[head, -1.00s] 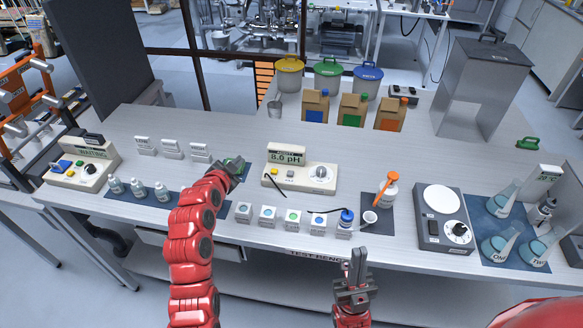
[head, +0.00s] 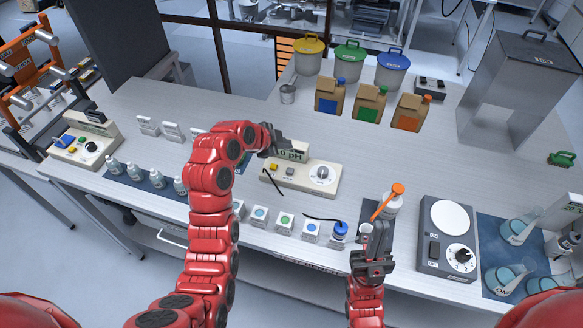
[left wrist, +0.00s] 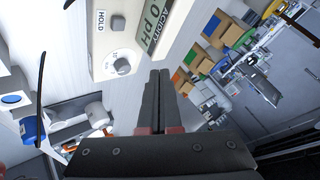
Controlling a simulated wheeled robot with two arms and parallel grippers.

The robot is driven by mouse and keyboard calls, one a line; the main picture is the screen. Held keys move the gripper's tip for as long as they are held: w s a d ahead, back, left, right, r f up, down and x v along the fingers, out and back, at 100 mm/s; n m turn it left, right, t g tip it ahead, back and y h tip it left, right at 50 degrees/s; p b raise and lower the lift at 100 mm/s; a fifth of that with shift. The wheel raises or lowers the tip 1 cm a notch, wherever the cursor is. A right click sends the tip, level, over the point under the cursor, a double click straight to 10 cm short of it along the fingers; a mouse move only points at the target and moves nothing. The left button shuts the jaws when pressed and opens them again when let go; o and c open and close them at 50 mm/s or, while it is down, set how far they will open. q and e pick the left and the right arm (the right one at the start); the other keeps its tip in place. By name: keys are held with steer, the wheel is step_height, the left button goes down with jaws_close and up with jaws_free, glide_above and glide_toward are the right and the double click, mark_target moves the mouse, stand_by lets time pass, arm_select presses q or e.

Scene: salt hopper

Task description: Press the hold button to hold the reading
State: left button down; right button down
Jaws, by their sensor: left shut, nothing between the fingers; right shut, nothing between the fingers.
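The pH meter (head: 305,183) is a cream box on the bench with a display (head: 293,155), a yellow button (head: 273,167), a grey button (head: 290,171) and a round dial (head: 322,175). In the left wrist view the grey button (left wrist: 118,23) sits beside a HOLD label (left wrist: 101,20). My left gripper (head: 284,146) is shut and empty at the meter's display, partly covering it. In the left wrist view its fingertips (left wrist: 160,75) are apart from the button in the picture; contact with the meter cannot be told. My right gripper (head: 378,228) is shut and empty over the bench's front edge.
An orange-handled bottle (head: 390,204) and a scale (head: 447,238) stand to the right. Jugs (head: 368,104) and lidded bins stand behind.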

arm_select(q)
steer(key=p, duration=0.2)
glide_above(287, 172)
step_height(287, 172, down, 6)
step_height(287, 172, down, 2)
steer(key=shift+f+b, duration=0.2)
steer(key=shift+b, duration=1)
steer(key=shift+w+f+b, duration=0.1)
steer(key=shift+f+b, duration=0.2)
steer(key=shift+b, duration=0.05)
stand_by(0.8)
steer(key=shift+f+b, duration=0.4)
steer(key=shift+b, duration=0.55)
